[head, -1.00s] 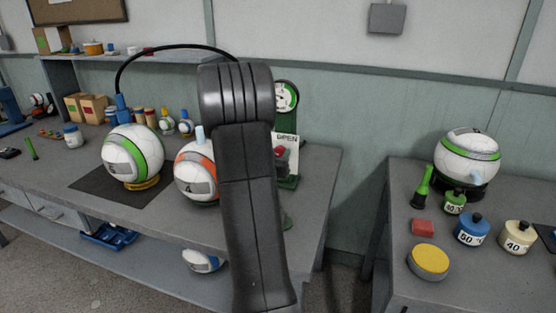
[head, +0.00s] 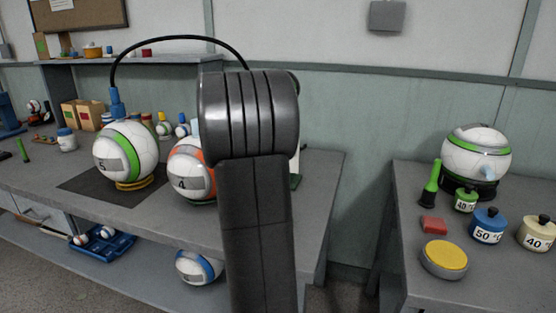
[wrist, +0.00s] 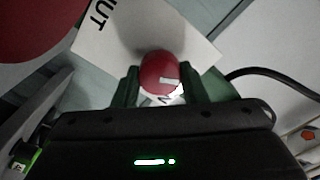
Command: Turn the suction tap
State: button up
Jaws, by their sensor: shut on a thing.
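The suction tap's red knob (wrist: 158,72) shows in the wrist view, between the two fingers of my gripper (wrist: 160,84). The fingers are shut on it, and a small pale mark shows on its face. Behind it is a white sign plate (wrist: 108,32), tilted in view, with the letters "UT" readable and other lettering partly covered. In the head view my arm hides the gripper, the tap and the gauge.
On the left bench (head: 318,200), a green-banded ball (head: 126,155) with a black hose (head: 180,39) and an orange-banded ball (head: 190,170) stand left of my arm. The right bench holds another ball (head: 476,153), weights and a yellow-topped button (head: 444,256). A floor gap separates the benches.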

jog(key=m+b, duration=0.3)
jog(key=m, duration=0.2)
jog(key=shift+f+m+b, duration=0.1)
jog(key=shift+m+b, duration=0.2)
jog(key=shift+b, duration=0.05)
dwell(0.4)
jog(key=o, duration=1)
jog(key=shift+c, duration=0.2)
jog(key=shift+s, duration=0.1)
jog(key=p+v, duration=0.1)
jog(key=v, duration=1.2)
jog(key=shift+s, duration=0.35)
jog(key=shift+w, duration=0.1)
